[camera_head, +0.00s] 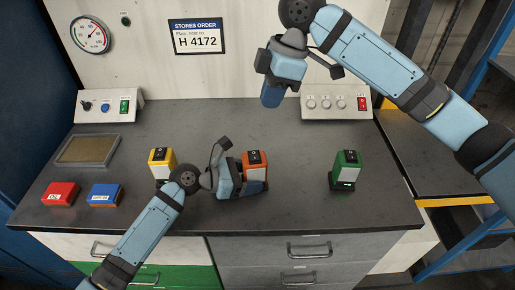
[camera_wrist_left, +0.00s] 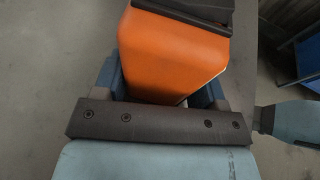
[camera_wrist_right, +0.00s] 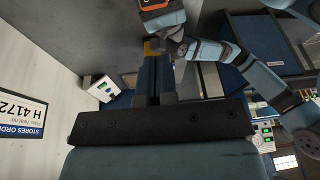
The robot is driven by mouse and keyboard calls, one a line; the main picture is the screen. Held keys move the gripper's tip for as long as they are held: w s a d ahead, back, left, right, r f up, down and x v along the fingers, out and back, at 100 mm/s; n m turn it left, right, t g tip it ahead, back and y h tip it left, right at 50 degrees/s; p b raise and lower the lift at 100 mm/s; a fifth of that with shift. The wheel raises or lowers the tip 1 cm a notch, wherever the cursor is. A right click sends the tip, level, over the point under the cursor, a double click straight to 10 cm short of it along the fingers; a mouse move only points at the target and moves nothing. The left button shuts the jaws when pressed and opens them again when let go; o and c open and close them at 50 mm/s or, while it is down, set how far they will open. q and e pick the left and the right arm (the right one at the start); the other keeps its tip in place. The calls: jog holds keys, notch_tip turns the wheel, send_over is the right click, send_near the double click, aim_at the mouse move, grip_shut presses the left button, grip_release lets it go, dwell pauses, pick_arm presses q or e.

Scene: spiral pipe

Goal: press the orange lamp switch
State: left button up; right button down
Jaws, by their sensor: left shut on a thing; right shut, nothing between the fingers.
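The orange lamp (camera_head: 255,163) stands upright near the middle of the bench, with a dark switch (camera_head: 253,158) on its top. My left gripper (camera_head: 248,186) is shut around its lower body. In the left wrist view the orange body (camera_wrist_left: 172,55) sits between the two fingers, with its dark top edge at the frame's upper border. My right gripper (camera_head: 271,95) is shut and empty, pointing down above the back of the bench, apart from the lamp. In the right wrist view its closed fingers (camera_wrist_right: 153,78) point toward the orange lamp (camera_wrist_right: 155,10) at the top edge.
A yellow lamp (camera_head: 162,158) stands left of my left gripper, and a green lamp (camera_head: 346,165) to the right. Red (camera_head: 60,194) and blue (camera_head: 105,195) blocks and a tray (camera_head: 115,150) lie left. Switch boxes (camera_head: 106,107) (camera_head: 336,103) stand at the back. Bench between orange and green lamps is clear.

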aim_at(255, 158)
jog(key=shift+f, duration=0.1)
jog(key=x, duration=1.2)
jog(key=shift+d+f, duration=0.3)
jog(key=shift+s+f, duration=0.1)
jog(key=shift+f, duration=0.55)
jog(key=shift+s+f, duration=0.1)
jog(key=shift+f, duration=0.15)
